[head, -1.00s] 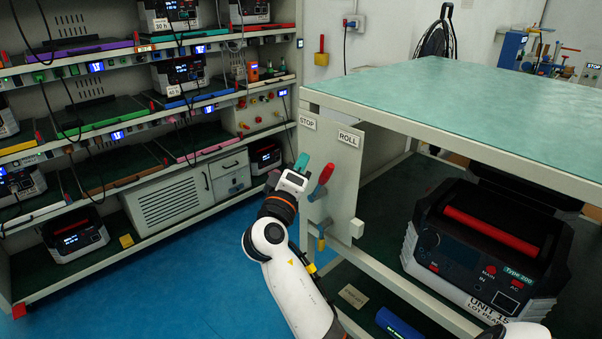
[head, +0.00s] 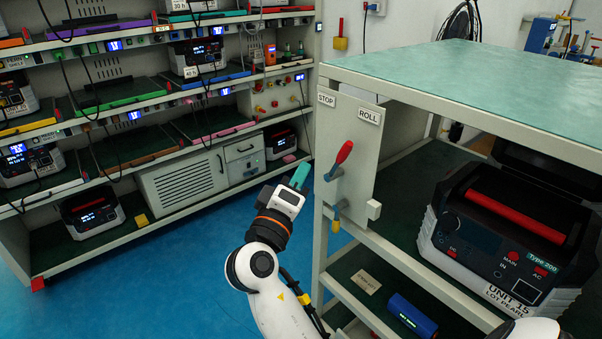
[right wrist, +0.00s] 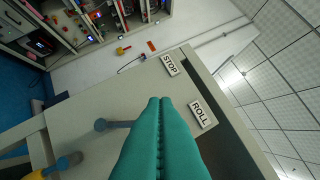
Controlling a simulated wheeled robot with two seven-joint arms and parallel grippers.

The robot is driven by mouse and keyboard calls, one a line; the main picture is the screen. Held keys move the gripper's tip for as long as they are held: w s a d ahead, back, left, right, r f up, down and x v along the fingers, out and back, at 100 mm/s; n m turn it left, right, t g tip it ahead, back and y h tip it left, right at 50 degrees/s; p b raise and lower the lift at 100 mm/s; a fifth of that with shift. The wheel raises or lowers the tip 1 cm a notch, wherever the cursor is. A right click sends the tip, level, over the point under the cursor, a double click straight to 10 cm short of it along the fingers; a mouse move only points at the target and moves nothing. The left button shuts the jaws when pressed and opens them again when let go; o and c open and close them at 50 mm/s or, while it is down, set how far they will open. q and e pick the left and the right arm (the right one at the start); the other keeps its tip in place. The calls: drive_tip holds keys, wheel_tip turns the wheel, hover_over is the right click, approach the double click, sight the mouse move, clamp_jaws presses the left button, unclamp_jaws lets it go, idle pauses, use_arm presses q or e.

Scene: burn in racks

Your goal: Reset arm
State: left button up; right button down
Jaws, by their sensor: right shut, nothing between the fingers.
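My right gripper (head: 299,177) has teal fingers and is raised in front of the trolley's end panel, left of the red-handled lever (head: 339,159). In the right wrist view its two teal fingers (right wrist: 161,105) lie together with nothing between them. The end panel carries a STOP label (head: 326,99) and a ROLL label (head: 369,117). The lever's handle slants up to the right, below and between the two labels. In the head view the fingers look apart from the lever. My left gripper is not in view; a white piece of my own body shows at the bottom right.
The trolley with a green top (head: 480,75) holds a power unit labelled UNIT 15 (head: 505,240) on its shelf. A blue device (head: 412,314) and a tan card (head: 366,282) lie lower down. A rack (head: 150,229) with several units stands left. Blue floor (head: 185,270) is clear between them.

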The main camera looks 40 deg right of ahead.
drive_tip(key=w+a+f+n+t+y+p, duration=0.1)
drive_tip(key=w+a+f+n+y, duration=0.2)
drive_tip(key=f, duration=0.6)
drive_tip(key=w+a+f+n+t+y+p, duration=0.1)
drive_tip(key=w+a+f+n+y, duration=0.25)
drive_tip(key=f, duration=0.55)
drive_tip(key=s+a+f+n+g+y+p, duration=0.1)
drive_tip(key=s+f+g+y, duration=0.15)
drive_tip(key=f, duration=0.95)
drive_tip(key=s+a+f+g+y, duration=0.15)
drive_tip(key=f+y, duration=0.25)
drive_tip(key=f, duration=0.9)
drive_tip(key=s+a+f+m+g+y+p, duration=0.1)
drive_tip(key=s+f+m+g+y+p, duration=0.2)
drive_tip(key=s+f, duration=1.5)
drive_tip(key=s+d+f+m+g, duration=0.1)
drive_tip(key=s+f+m+g, duration=0.1)
drive_tip(key=s, duration=1)
drive_tip(key=s+d+f+m+g+y, duration=0.1)
drive_tip(key=s+f+g, duration=0.2)
drive_tip(key=s, duration=1)
drive_tip(key=shift+d+f+m+y, duration=0.3)
drive_tip(key=shift+f+m, duration=0.05)
drive_tip(key=shift+f, duration=0.5)
